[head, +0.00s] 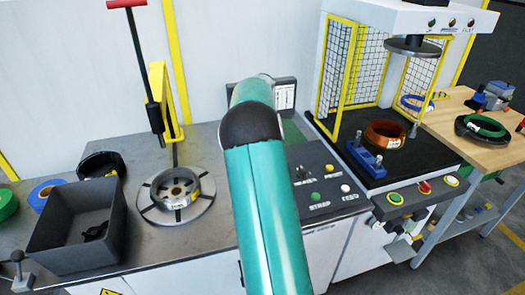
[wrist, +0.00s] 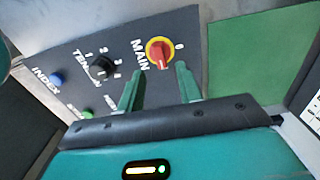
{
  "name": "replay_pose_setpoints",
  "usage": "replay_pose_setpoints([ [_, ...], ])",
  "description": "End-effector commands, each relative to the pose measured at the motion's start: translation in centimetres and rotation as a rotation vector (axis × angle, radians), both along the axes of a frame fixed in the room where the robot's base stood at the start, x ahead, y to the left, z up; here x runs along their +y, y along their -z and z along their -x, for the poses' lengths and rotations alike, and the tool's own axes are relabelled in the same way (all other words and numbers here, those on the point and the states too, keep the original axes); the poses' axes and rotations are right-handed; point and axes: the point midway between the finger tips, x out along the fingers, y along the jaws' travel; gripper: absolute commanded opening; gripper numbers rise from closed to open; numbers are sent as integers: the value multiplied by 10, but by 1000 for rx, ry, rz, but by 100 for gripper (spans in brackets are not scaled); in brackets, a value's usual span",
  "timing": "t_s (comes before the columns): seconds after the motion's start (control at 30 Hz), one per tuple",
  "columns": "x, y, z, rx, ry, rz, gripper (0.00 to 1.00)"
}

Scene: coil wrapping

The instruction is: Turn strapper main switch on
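The main switch (wrist: 159,53) is a red rotary knob on a yellow ring, on the dark control panel in the wrist view. It stands beside the word MAIN, with a 0 printed to its right. The direction the knob points is hard to make out. My gripper (wrist: 159,70) is open, its two green fingers apart and nothing between them. The fingertips lie just short of the knob, one to each side in the picture; I cannot tell if they touch the panel. In the head view my teal arm hides the switch and the gripper.
A black tension knob (wrist: 101,68), a blue index button (wrist: 57,79) and a green button (wrist: 87,112) share the panel. A dark bin (head: 75,235) and a round coil fixture (head: 176,195) stand left of the arm. A press with a copper coil (head: 384,134) stands right.

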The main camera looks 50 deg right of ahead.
Motion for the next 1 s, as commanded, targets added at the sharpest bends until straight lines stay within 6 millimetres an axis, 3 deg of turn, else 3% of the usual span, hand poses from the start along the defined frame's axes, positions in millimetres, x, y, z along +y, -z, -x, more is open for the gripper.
replay_pose_setpoints([
  [0.2, -1, -50, 0, -2, 1, 3, 35],
  [0.4, -1, -79, 0, 0, 2, 1, 35],
  [1.0, 0, -86, 0, 0, 1, 0, 35],
])
